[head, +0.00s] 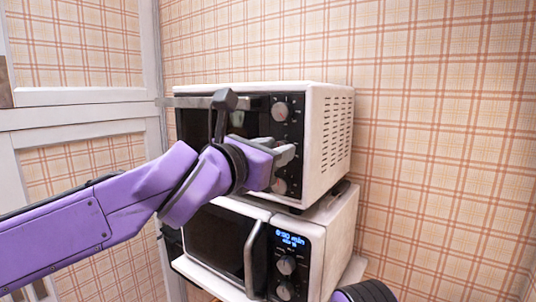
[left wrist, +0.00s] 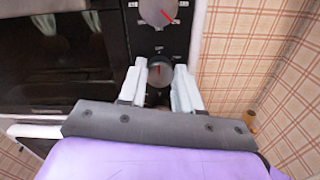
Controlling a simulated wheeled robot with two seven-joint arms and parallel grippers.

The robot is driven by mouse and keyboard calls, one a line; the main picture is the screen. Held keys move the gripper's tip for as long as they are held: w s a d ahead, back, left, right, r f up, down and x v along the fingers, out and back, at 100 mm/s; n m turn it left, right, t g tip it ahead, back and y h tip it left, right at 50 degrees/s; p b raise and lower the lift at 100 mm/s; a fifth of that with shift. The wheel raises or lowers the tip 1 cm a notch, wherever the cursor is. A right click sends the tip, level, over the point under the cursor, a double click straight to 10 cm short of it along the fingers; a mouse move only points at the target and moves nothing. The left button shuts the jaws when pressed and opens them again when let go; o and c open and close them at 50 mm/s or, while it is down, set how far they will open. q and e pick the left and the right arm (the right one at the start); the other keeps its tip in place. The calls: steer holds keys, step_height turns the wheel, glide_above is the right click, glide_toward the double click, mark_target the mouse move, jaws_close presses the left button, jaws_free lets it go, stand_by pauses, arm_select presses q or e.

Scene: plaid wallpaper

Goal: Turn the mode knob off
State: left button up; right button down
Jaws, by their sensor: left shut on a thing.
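The upper white toaster oven (head: 325,130) has a column of round knobs on its black panel. The top knob (head: 280,111) and bottom knob (head: 279,186) show in the head view. My left gripper (head: 284,152) is at the panel between them and hides the knob there. In the left wrist view, my left gripper's pale fingers (left wrist: 160,82) are on either side of this middle knob (left wrist: 159,71), shut on it. Its red pointer mark points about straight up. The top knob (left wrist: 158,11) shows above, with a slanted red mark. Which knob is the mode knob cannot be read.
A white microwave (head: 334,240) with a lit display and knobs stands directly below the oven. The oven's door handle (head: 190,102) sticks out beside my left wrist. Plaid wall (head: 440,130) is behind and right. Part of my right arm shows at bottom right.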

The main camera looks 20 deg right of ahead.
stand_by(0.4)
arm_select(q)
steer(key=o, duration=1)
steer(key=shift+o, duration=0.2)
steer(key=shift+w+d, duration=0.1)
steer(key=b+v, duration=0.3)
steer(key=v, duration=0.7)
steer(key=shift+b, duration=0.3)
